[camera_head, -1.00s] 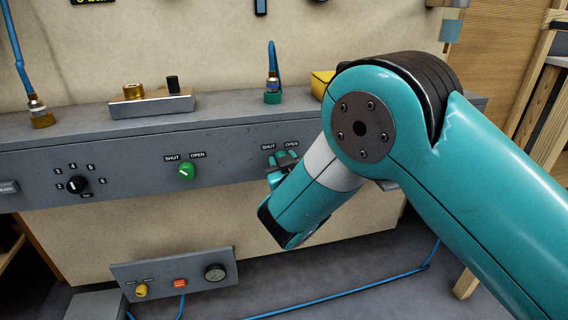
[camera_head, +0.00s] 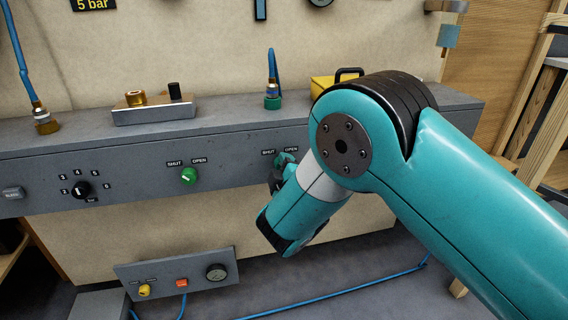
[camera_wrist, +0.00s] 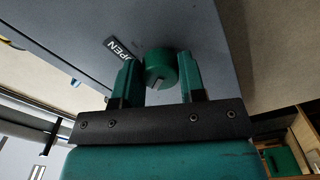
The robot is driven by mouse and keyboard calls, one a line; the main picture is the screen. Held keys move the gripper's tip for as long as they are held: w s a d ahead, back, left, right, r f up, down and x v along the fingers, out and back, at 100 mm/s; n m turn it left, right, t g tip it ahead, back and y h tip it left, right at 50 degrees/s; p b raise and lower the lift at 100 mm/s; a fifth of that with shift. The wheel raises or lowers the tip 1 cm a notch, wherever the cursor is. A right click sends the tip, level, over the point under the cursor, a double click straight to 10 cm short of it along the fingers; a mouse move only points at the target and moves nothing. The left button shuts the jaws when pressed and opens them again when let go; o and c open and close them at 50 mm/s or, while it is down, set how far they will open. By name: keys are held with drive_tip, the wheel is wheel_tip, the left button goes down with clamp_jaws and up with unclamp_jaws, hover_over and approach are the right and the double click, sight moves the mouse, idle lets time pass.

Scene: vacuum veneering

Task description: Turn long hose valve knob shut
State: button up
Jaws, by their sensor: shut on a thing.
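A green round valve knob (camera_wrist: 161,66) with a grey pointer mark sits between the two teal fingers of my gripper (camera_wrist: 159,78) in the wrist view. The fingers are closed on its sides. The word OPEN (camera_wrist: 123,48) shows beside it, partly covered by a finger. In the head view my gripper (camera_head: 283,165) is at the right-hand SHUT/OPEN label on the grey panel front. My wrist hides most of the knob there, so its setting is hard to read. A second green knob (camera_head: 189,176) under its own SHUT/OPEN label is free.
The grey panel (camera_head: 140,184) also bears a black selector knob (camera_head: 81,190). A teal fitting with a blue hose (camera_head: 272,92) and a brass fitting (camera_head: 46,122) stand on its top. A lower box (camera_head: 196,270) has a gauge. A yellow case (camera_head: 324,87) stands behind my arm.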

drive_tip(key=shift+n+p, duration=0.5)
drive_tip(key=shift+n, duration=0.6)
drive_tip(key=o, duration=0.9)
drive_tip(key=shift+s, duration=0.1)
drive_tip(key=b+v, duration=1.5)
drive_tip(key=v, duration=0.2)
drive_tip(key=shift+s+r, duration=0.1)
drive_tip(key=shift+s, duration=0.05)
